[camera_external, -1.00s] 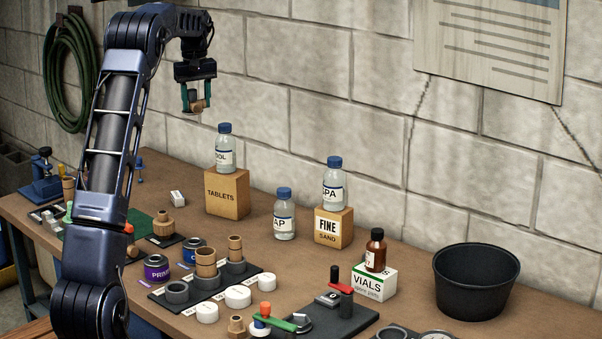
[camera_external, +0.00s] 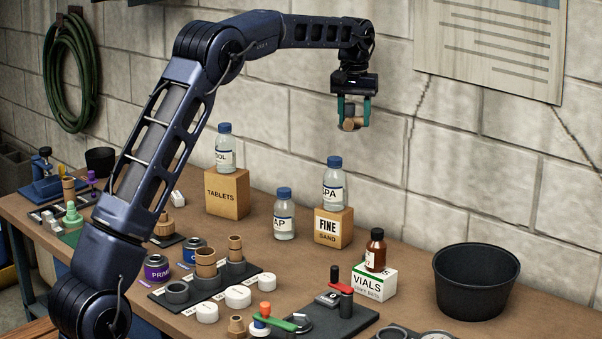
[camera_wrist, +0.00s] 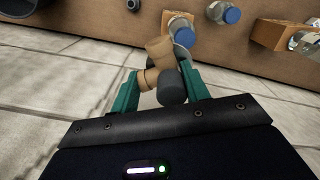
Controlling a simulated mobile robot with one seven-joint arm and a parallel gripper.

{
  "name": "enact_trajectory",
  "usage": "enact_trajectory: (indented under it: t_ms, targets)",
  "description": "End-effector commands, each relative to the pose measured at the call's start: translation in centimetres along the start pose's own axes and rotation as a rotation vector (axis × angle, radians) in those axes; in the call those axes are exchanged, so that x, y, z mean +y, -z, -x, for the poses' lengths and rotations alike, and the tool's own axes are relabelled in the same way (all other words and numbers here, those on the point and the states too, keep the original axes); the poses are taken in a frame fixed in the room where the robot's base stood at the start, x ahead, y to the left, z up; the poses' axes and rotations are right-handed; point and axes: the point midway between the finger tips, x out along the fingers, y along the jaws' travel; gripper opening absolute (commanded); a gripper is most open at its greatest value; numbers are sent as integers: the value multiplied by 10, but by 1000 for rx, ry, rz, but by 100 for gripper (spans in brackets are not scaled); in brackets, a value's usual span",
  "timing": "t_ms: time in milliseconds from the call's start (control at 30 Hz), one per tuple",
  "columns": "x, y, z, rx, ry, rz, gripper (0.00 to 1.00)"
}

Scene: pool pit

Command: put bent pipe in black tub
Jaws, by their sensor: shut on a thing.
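My gripper (camera_external: 354,117) is shut on the bent pipe (camera_external: 350,124), a short tan-brown elbow piece, and holds it in the air above the bottles at the back of the bench. In the wrist view the bent pipe (camera_wrist: 160,58) sits between the teal fingers, with a dark round end facing the camera. The black tub (camera_external: 477,282) stands upright at the right end of the bench, to the right of and below my gripper. A dark rim at the top left of the wrist view may be the tub; I cannot tell.
A rack of pipe fittings (camera_external: 205,287) lies in front. The block wall (camera_external: 470,130) is close behind.

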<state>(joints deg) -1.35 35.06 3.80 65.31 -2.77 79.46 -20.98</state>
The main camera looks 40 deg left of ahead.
Motion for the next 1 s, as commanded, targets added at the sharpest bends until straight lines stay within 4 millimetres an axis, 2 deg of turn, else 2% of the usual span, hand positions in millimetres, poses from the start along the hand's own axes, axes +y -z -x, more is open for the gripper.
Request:
enact_trajectory:
  t_ms: [33,200,367,600,800,1000]
  targets:
    - [23,-8,0,0,0,-33,17]
    - [92,-38,-2,-2,-1,-139,17]
    - [154,-71,-2,-2,-3,-238,17]
    - [242,-130,-2,-4,-4,-384,17]
    - [300,-180,-4,-7,-4,-491,17]
    - [337,-216,-4,-7,-5,-562,17]
